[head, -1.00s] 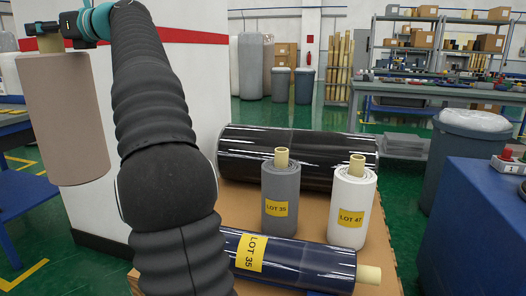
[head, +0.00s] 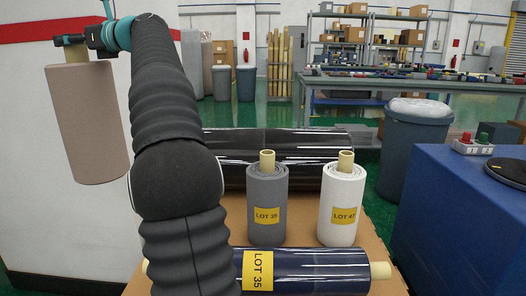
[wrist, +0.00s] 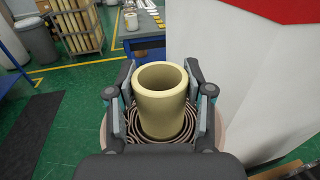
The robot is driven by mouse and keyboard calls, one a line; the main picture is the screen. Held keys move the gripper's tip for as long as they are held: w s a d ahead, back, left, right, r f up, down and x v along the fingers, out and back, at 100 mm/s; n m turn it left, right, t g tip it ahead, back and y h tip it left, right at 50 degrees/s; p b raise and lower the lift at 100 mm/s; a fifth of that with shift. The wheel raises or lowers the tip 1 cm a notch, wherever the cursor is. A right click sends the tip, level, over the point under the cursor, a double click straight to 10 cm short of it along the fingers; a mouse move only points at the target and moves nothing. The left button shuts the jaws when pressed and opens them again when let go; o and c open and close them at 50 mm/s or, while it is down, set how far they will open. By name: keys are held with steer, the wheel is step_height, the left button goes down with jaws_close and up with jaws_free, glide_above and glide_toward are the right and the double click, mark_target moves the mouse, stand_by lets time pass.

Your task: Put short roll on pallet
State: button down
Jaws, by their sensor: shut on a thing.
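My gripper (head: 78,44) is raised at the upper left in the head view, shut on the core of a short brownish-pink roll (head: 88,125). The roll hangs upright below it, in front of the white wall. In the wrist view the fingers (wrist: 160,98) sit on both sides of the pale yellow core tube (wrist: 160,103), with the roll's wound layers below. The pallet (head: 304,240) is a tan surface at lower centre, to the right of the held roll and apart from it. My arm hides part of its left side.
On the pallet stand a grey roll (head: 267,192) and a white roll (head: 342,190). A long black roll (head: 215,148) lies behind them, and a dark blue roll (head: 315,271) lies in front. A blue machine (head: 455,220) and a grey bin (head: 414,155) are at right.

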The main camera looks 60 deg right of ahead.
steer(key=s+d+f+m+h+b, duration=0.2)
steer(key=s+d+f, duration=0.3)
steer(key=d+f, duration=0.55)
steer(key=s+d+f+m+h+b, duration=0.1)
steer(key=s+d+f+h+b, duration=0.2)
steer(key=d+f, duration=0.75)
steer(key=s+d+f+m+h+b, duration=0.15)
steer(key=s+d+f, duration=0.4)
steer(key=d, duration=0.95)
steer(key=w+a+f+b, duration=0.4)
steer(key=w+a+f, duration=0.2)
steer(key=a+f, duration=0.3)
steer(key=shift+f+t+h, duration=0.3)
steer(key=shift+f+h, duration=0.05)
steer(key=shift+f, duration=0.5)
steer(key=shift+c, duration=2.2)
jaws_free()
steer(key=shift+f, duration=0.1)
